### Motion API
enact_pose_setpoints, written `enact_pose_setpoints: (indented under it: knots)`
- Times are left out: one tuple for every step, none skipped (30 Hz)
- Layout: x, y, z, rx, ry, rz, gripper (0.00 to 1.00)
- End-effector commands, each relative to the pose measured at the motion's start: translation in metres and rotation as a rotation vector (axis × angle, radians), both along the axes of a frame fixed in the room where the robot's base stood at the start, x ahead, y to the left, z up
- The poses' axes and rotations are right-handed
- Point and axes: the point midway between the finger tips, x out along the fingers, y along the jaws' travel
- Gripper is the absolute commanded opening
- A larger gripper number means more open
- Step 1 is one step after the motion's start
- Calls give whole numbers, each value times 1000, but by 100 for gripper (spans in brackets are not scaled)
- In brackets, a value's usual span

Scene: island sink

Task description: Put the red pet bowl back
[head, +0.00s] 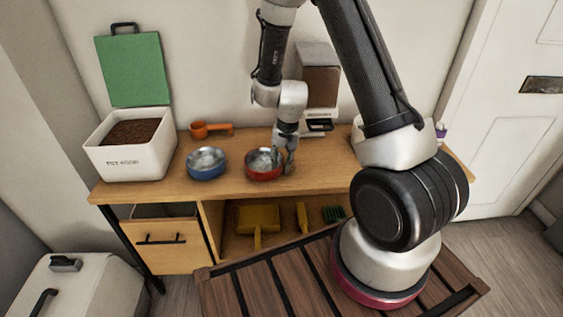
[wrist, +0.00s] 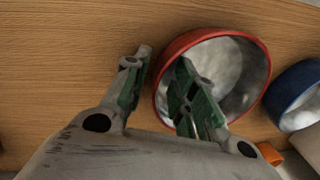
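The red pet bowl (head: 264,174), with a grey metallic inside, stands upright on the wooden counter (head: 330,178). It is large in the wrist view (wrist: 258,70). My gripper (head: 284,163) is at the bowl's right edge in the head view, pointing down. In the wrist view my gripper (wrist: 163,60) has its fingers apart, one outside the red rim and one over the bowl's inside, with the rim between them. I cannot tell whether either finger touches it. A blue bowl (head: 206,173) stands to the left of the red one; it also shows in the wrist view (wrist: 282,82).
An open white food bin (head: 125,165) with a green lid (head: 134,70) stands at the counter's left. An orange scoop (head: 205,129) lies behind the blue bowl. A dispenser (head: 318,80) stands behind my gripper. Yellow tools (head: 258,218) and a green brush (head: 333,214) are on the shelf below.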

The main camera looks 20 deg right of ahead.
Motion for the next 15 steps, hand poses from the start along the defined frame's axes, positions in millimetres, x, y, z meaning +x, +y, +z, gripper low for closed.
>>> enact_pose_setpoints:
  knots:
    - [0, 0, 0, 0, 0, 0, 29]
    - [0, 0, 0, 0, 0, 0, 29]
    - [0, 0, 0, 0, 0, 0, 29]
    - [0, 0, 0, 0, 0, 0, 29]
    - [0, 0, 0, 0, 0, 0, 29]
    - [0, 0, 0, 0, 0, 0, 29]
    - [0, 0, 0, 0, 0, 0, 29]
    - [0, 0, 1, 0, 0, 0, 29]
    - [0, 0, 3, 0, 0, 0, 29]
    - [0, 0, 5, 0, -1, 0, 29]
    - [0, 0, 8, 0, -1, 0, 29]
    - [0, -1, 14, 1, -2, 1, 29]
    - [0, -1, 19, 1, -3, 1, 29]
    - [-1, -2, 24, 1, -3, 0, 29]
    - [-1, -3, 33, 0, -4, 1, 29]
